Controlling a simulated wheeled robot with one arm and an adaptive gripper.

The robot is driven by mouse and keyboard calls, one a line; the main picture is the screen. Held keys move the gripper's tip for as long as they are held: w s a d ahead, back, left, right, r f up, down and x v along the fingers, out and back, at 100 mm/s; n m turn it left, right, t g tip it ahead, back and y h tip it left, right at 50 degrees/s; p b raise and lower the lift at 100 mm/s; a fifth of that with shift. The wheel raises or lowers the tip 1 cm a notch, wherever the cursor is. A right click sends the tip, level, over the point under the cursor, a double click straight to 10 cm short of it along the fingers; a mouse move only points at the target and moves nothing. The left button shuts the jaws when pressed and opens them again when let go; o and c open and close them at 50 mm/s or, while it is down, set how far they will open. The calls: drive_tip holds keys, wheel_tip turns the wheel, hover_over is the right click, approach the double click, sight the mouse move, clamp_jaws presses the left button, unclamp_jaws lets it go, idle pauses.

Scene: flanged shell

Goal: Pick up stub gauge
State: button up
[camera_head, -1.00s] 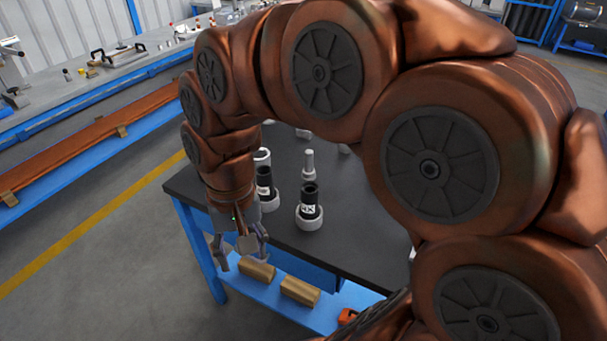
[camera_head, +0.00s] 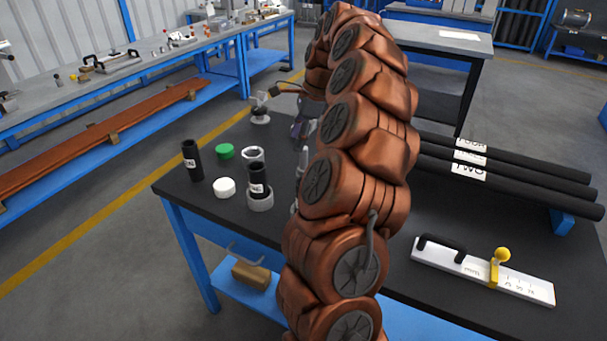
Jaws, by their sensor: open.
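A white flat gauge (camera_head: 485,272) with a black bar handle, a yellow knobbed stop and printed markings lies on the dark table at the right; it looks like the stub gauge. Nothing touches it. My arm rises through the middle of the picture, left of the gauge. My gripper (camera_head: 299,130) is open, beyond the arm at the far side of the table. It is small and partly hidden by my arm, and well away from the gauge. I cannot tell its exact height above the table.
Three black labelled tubes (camera_head: 500,172) lie behind the gauge. Bare tabletop surrounds the gauge.

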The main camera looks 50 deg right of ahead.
drive_tip(key=m, duration=0.2)
approach(300, 168)
drive_tip(key=shift+s+a+r, duration=0.15)
drive_tip(key=shift+s+r, duration=0.25)
drive_tip(key=shift+r, duration=0.25)
wheel_tip(300, 168, down, 3)
drive_tip(key=shift+w+r+m, duration=0.2)
drive_tip(key=shift+m, duration=0.1)
drive_tip(key=shift+w+d+p+x, duration=0.15)
drive_tip(key=shift+p+x, duration=0.1)
drive_tip(key=shift+x, duration=0.6)
drive_tip(key=shift+w+p+x, duration=0.15)
drive_tip(key=shift+p+x, duration=0.15)
drive_tip(key=shift+x, duration=0.6)
drive_tip(key=shift+w+d+p+x, duration=0.15)
drive_tip(key=shift+p+x, duration=0.1)
drive_tip(key=shift+x, duration=0.6)
drive_tip(key=shift+a, duration=0.1)
clamp_jaws()
